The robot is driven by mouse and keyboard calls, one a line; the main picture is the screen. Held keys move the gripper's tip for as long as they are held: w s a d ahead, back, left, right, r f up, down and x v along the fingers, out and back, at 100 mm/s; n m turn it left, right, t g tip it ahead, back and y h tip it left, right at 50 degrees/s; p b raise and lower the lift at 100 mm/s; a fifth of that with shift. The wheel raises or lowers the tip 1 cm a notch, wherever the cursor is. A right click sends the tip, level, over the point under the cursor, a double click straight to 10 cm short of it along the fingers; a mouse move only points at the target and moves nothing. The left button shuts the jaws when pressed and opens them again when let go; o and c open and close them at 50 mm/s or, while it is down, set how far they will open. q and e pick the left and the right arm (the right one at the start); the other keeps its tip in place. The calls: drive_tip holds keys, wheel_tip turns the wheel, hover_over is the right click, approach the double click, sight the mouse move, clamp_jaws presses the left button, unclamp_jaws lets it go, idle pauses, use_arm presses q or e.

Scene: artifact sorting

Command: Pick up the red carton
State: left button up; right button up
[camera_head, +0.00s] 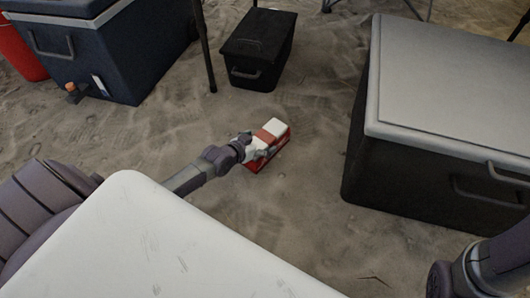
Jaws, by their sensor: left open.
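The red carton (280,145), with white areas on its top, sits on the sandy ground near the middle of the head view. My left arm reaches in from the left, and its gripper (257,147) is at the carton's near left side, open. The fingers overlap the carton in the picture, and I cannot tell whether they touch it. The wrist hides part of the carton's left side. Part of my right arm shows at the lower right corner; its gripper is out of view.
A large black cooler with a grey lid (455,85) stands to the right. A small black box (258,48) stands behind the carton. A blue cooler (105,50) and a red bucket (20,52) are at the upper left. Bare sand surrounds the carton.

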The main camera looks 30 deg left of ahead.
use_arm(q)
drive_tip(key=shift+w+d+f, duration=0.1)
drive_tip(key=shift+w+f, duration=0.05)
drive_tip(key=shift+w, duration=0.15)
drive_tip(key=shift+c, duration=0.2)
drive_tip(key=c, duration=1.3)
